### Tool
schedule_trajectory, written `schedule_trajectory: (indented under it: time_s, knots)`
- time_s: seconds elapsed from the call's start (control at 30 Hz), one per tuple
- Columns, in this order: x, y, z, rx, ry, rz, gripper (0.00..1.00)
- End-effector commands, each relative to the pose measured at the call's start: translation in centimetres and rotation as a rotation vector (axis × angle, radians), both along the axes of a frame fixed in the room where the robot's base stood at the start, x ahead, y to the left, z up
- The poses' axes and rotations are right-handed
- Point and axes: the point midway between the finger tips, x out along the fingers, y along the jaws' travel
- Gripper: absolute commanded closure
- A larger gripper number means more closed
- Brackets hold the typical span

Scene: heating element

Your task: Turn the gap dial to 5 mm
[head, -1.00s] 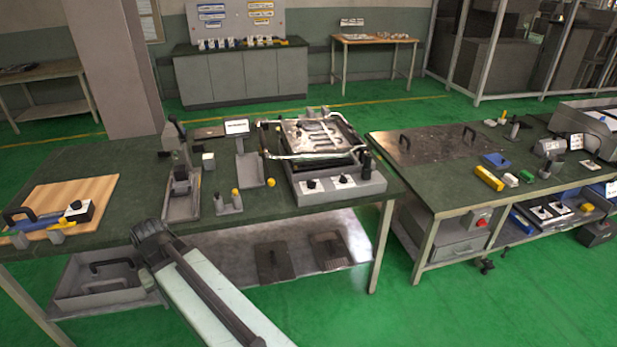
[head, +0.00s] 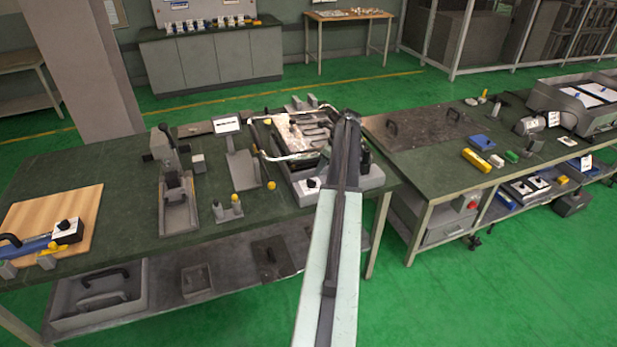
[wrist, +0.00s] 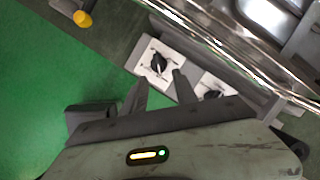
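A grey control box sits at the table's right front edge, below a metal fixture. In the wrist view it carries two black dials on white plates: the left dial (wrist: 159,62) and the right dial (wrist: 212,95). Their lettering is too small to read, so I cannot tell which is the gap dial or its setting. In the head view the left dial (head: 313,183) shows, while my arm hides the right one. My gripper (wrist: 160,76) is open and empty, its fingers apart, with the left dial just beyond the fingertips. I cannot tell whether they touch the plate.
A shiny metal rail (wrist: 230,55) runs close behind the dials, beside the metal fixture (head: 305,135). A yellow-topped peg (wrist: 82,18) stands to the left. Another black knob on a white-topped block (head: 68,230) is on the wooden board. Green floor lies in front of the table.

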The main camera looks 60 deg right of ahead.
Motion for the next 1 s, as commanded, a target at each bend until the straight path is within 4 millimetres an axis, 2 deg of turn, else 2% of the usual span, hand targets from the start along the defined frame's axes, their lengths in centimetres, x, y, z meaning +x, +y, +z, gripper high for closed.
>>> schedule_trajectory:
  time_s: [0.43, 0.53, 0.77, 0.8, 0.9, 0.93, 1.0]
  knots:
    - [3.2, 0.9, -6.7, -0.001, 0.001, 0.016, 0.65]
    - [3.7, 1.0, -7.3, -0.001, 0.001, 0.016, 0.65]
    - [3.8, 1.1, -7.1, -0.002, 0.001, 0.017, 0.65]
    - [3.8, 1.1, -7.1, -0.002, 0.001, 0.017, 0.68]
    - [3.8, 1.1, -7.1, -0.002, 0.001, 0.017, 0.96]
    - [3.8, 1.1, -7.1, -0.001, 0.001, 0.017, 1.00]
    - [3.8, 1.1, -7.1, -0.001, 0.001, 0.017, 1.00]
